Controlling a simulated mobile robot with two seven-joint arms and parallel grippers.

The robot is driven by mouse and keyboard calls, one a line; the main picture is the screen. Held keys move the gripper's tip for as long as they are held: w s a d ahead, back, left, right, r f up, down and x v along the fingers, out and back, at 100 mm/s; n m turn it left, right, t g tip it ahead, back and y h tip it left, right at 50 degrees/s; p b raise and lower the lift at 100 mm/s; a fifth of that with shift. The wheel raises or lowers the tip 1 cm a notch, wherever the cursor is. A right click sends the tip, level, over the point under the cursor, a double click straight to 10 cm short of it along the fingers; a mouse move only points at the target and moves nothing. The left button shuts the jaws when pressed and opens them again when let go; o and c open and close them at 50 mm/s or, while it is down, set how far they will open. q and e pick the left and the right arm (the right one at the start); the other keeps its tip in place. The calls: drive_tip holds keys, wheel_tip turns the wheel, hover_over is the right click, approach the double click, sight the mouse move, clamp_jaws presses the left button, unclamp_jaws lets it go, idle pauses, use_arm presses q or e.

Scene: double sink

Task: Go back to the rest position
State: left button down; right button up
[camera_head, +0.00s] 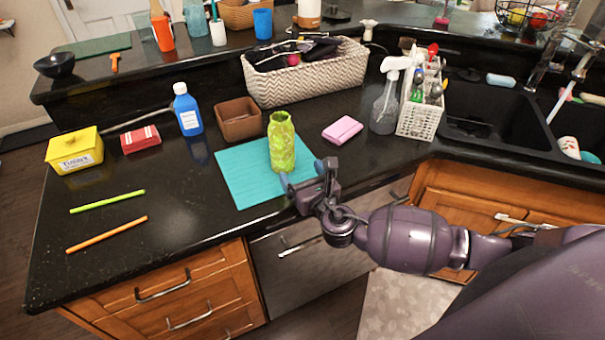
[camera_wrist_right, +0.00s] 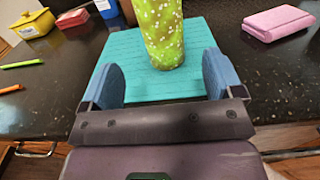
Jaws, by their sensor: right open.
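My right gripper (camera_head: 306,181) reaches in from the right over the front edge of the counter. It is open, with its two blue fingertips apart and nothing between them; it also shows in the right wrist view (camera_wrist_right: 163,82). A green patterned bottle (camera_head: 282,143) stands upright just beyond the fingertips, on a teal mat (camera_head: 237,178). The bottle also shows in the right wrist view (camera_wrist_right: 163,30), its top cut off by the frame. My left gripper does not show in either view.
A brown square bowl (camera_head: 239,119), a blue-white bottle (camera_head: 187,109) and a pink folded item (camera_head: 342,130) surround the mat. A woven basket (camera_head: 305,74) stands behind. A white caddy (camera_head: 422,108) and black sink (camera_head: 485,118) are at right. Pens lie left.

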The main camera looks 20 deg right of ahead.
drive_tip(key=shift+s+f+m+h, duration=0.1)
drive_tip(key=shift+s+m+h, duration=0.25)
drive_tip(key=shift+m, duration=0.45)
drive_tip(key=s+d+f+m+g, duration=0.2)
drive_tip(key=s+m+g, duration=0.5)
drive_tip(key=s+m, duration=0.9)
drive_tip(key=s+d+f+m+g, duration=0.25)
drive_tip(key=s+m+g, duration=0.45)
drive_tip(key=s+m, duration=0.95)
drive_tip(key=w+f+m+t, duration=0.1)
drive_tip(key=w+f+t, duration=0.6)
drive_tip(key=w+f, duration=0.3)
drive_tip(key=shift+f+t, duration=0.2)
drive_tip(key=shift+t, duration=0.2)
